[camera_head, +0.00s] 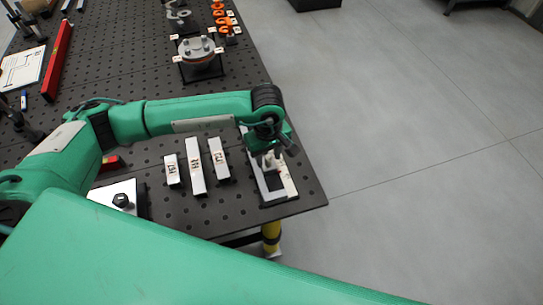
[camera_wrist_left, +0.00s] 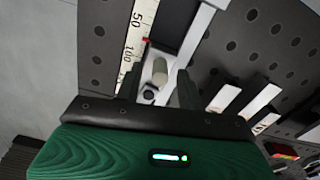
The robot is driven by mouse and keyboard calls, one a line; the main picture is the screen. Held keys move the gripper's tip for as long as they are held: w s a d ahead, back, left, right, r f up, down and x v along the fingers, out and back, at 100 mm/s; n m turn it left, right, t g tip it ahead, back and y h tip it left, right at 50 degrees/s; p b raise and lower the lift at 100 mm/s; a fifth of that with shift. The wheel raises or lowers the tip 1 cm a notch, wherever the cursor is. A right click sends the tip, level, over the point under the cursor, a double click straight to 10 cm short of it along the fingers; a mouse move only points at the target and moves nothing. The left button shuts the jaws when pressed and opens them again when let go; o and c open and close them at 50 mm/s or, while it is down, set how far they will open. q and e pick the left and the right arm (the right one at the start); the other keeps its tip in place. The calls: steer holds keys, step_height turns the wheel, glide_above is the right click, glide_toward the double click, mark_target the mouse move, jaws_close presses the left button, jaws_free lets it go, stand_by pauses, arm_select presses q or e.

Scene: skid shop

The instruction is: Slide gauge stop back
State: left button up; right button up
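The gauge (camera_head: 288,187) is a narrow fixture with a white scale, lying at the table's right front corner. In the left wrist view its scale (camera_wrist_left: 138,38) shows the numbers 50 and 100, with a small red mark beside it. The gauge stop has a pale cylindrical knob (camera_wrist_left: 159,71) on a dark track next to the scale. My left gripper (camera_head: 270,152) is over the gauge. In the left wrist view my left gripper (camera_wrist_left: 157,84) has its fingers apart on either side of the knob, with gaps visible. In the head view the gripper partly hides the stop. My right gripper is not in view.
Several labelled pale bars (camera_head: 194,167) lie left of the gauge on the perforated dark table (camera_head: 140,160). A flanged part (camera_head: 197,52) stands farther back, with orange pieces (camera_head: 222,20) beyond. A white plate with a bolt (camera_head: 119,197) is at front left. Open floor lies right.

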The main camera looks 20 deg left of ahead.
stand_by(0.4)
arm_select(q)
steer(key=shift+b, duration=0.5)
steer(key=c, duration=0.7)
steer(key=shift+c, duration=0.2)
